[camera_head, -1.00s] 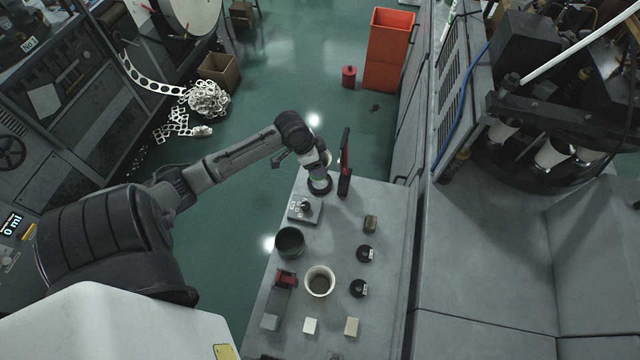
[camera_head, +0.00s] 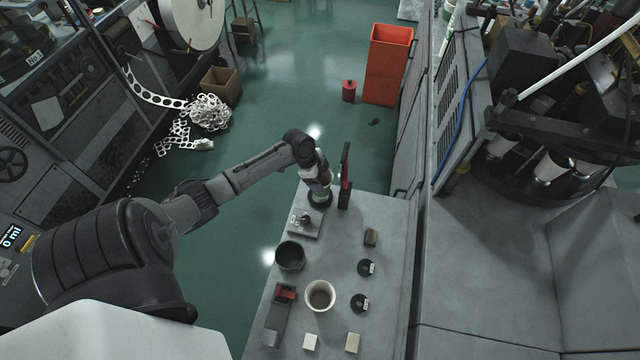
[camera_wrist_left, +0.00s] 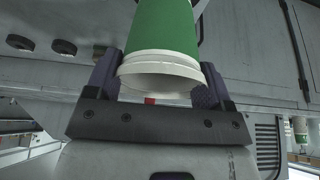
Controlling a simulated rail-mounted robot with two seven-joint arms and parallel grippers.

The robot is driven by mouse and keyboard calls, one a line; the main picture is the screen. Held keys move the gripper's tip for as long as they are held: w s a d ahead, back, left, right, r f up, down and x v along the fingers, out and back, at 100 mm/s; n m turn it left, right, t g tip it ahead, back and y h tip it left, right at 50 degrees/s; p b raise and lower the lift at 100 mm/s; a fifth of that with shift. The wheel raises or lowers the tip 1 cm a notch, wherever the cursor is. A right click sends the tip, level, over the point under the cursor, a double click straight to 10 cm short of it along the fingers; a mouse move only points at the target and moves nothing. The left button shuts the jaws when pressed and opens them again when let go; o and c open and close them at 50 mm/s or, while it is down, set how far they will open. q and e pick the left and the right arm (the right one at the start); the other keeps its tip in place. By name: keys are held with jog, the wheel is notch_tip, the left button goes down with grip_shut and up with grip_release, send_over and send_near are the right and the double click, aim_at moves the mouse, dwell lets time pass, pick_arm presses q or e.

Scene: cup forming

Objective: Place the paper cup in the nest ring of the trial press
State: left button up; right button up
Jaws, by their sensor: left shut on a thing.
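The paper cup is green with a thick white rolled rim (camera_wrist_left: 160,70) and fills the top middle of the left wrist view. My left gripper (camera_head: 319,184) is shut on it, with one finger on each side of the cup below its rim. In the head view the gripper is at the far end of the grey bench, directly over the black nest ring (camera_head: 320,201) beside the upright dark and red trial press (camera_head: 345,178). The gripper hides most of the cup there. I cannot tell whether the cup is inside the ring or just above it. My right gripper is out of view.
On the bench (camera_head: 395,225) are a grey block with a knob (camera_head: 304,222), a dark green pot (camera_head: 290,257), a white cup (camera_head: 320,296), a red-topped device (camera_head: 284,297), two black discs (camera_head: 366,268) and small blocks (camera_head: 352,342). A large machine stands to the right.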

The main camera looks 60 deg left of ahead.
pick_arm(q)
jog(key=shift+f, duration=1.9)
jog(key=o, duration=1.1)
jog(key=shift+r, duration=0.1)
jog(key=v, duration=1.1)
jog(key=s+d+f+n+g+y, duration=0.1)
jog(key=s+d+f, duration=0.25)
jog(key=d, duration=0.45)
jog(key=s+d+f, duration=0.2)
jog(key=s+d, duration=0.3)
jog(key=d, duration=0.3)
jog(key=s+d+r+n, duration=0.2)
jog(key=s+d, duration=0.1)
jog(key=d, duration=0.2)
jog(key=s+d+r+n+y, duration=0.1)
jog(key=s+d+r, duration=0.1)
jog(key=s+d, duration=0.1)
jog(key=s+d+r+n+t+y, duration=0.1)
jog(key=s+d+r+n, duration=0.1)
jog(key=d, duration=0.4)
jog(key=shift+s+d+r+n, duration=0.3)
jog(key=shift+s+r, duration=0.25)
